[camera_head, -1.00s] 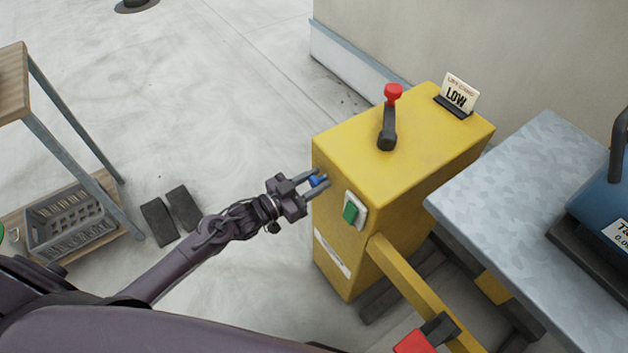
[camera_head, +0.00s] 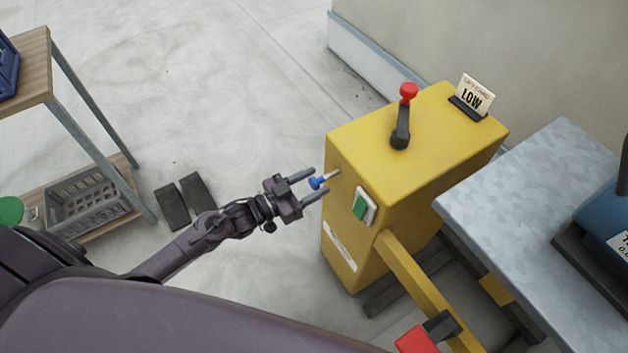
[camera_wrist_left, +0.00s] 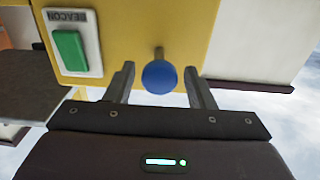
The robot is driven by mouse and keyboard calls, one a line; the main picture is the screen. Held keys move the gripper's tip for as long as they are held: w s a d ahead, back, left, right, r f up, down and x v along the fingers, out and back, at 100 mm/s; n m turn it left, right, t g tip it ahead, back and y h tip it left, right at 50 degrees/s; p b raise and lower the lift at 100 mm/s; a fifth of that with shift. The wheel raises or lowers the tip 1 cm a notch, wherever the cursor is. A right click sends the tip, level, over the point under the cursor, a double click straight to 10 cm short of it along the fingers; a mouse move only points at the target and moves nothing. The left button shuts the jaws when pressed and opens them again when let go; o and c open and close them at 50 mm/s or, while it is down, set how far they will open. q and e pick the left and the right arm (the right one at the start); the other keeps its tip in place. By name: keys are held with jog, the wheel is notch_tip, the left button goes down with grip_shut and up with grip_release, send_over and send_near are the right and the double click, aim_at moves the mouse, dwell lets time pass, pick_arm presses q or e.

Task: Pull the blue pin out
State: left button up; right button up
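The blue pin (camera_head: 317,182) has a round blue head on a thin grey shaft. It sticks out from the side of the yellow box (camera_head: 425,130), and a length of shaft shows between head and box. My left gripper (camera_head: 318,181) is open, with one finger on each side of the blue head. In the left wrist view the blue pin (camera_wrist_left: 160,76) sits between the two fingers (camera_wrist_left: 160,82), with a gap on both sides. Whether the shaft's far end is inside the box is hard to tell. My right gripper is not in view.
A grey metal table (camera_head: 520,190) stands at right. A wooden shelf (camera_head: 35,75) with a grey basket (camera_head: 88,200) is at left.

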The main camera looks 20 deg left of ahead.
pick_arm(q)
jog(key=v, duration=0.7)
jog(key=shift+s+a, duration=0.25)
jog(key=shift+s, duration=0.1)
dwell(0.4)
